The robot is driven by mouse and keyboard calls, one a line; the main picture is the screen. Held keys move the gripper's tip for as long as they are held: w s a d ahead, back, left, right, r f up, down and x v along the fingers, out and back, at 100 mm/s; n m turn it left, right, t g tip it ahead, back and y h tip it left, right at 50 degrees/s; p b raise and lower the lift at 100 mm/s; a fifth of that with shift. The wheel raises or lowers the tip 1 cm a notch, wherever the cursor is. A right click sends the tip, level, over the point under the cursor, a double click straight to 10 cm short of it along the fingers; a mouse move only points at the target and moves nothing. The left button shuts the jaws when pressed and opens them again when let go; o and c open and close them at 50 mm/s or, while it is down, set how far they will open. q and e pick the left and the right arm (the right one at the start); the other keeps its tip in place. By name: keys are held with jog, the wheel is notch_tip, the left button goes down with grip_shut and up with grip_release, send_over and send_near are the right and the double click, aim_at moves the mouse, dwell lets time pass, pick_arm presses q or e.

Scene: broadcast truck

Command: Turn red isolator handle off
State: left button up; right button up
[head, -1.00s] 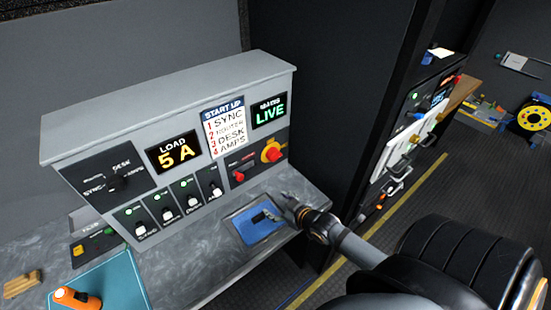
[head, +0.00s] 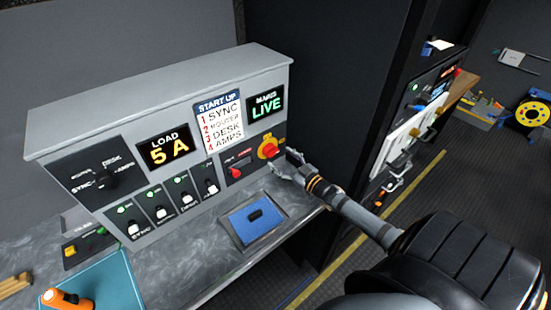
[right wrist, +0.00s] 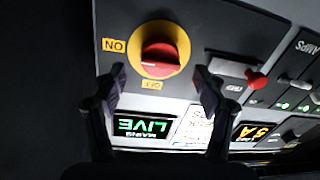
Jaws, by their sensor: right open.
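The red isolator handle (head: 269,151) sits on a round yellow plate at the right end of the grey panel (head: 250,65). It also shows in the right wrist view (right wrist: 160,58), where the picture is upside down and the labels ON and OFF flank the yellow disc. My right gripper (head: 283,162) is open and empty, just in front of the handle in the head view. In the right wrist view its two fingers (right wrist: 160,88) stand apart on either side below the handle, and I see no contact. My left gripper is not in view.
The MAINS display (head: 266,106) reads LIVE and the load display (head: 164,152) reads 5 A. A blue tray (head: 240,235) and an orange-handled tool (head: 66,299) lie on the desk. A dark wall stands right.

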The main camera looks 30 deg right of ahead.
aim_at(274, 154)
jog(key=shift+w+a, duration=0.15)
jog(key=shift+w, duration=0.75)
jog(key=shift+w+a, duration=0.1)
jog(key=shift+w, duration=0.75)
jog(key=shift+c, duration=0.4)
jog(key=c, duration=1)
jog(key=shift+c, duration=0.2)
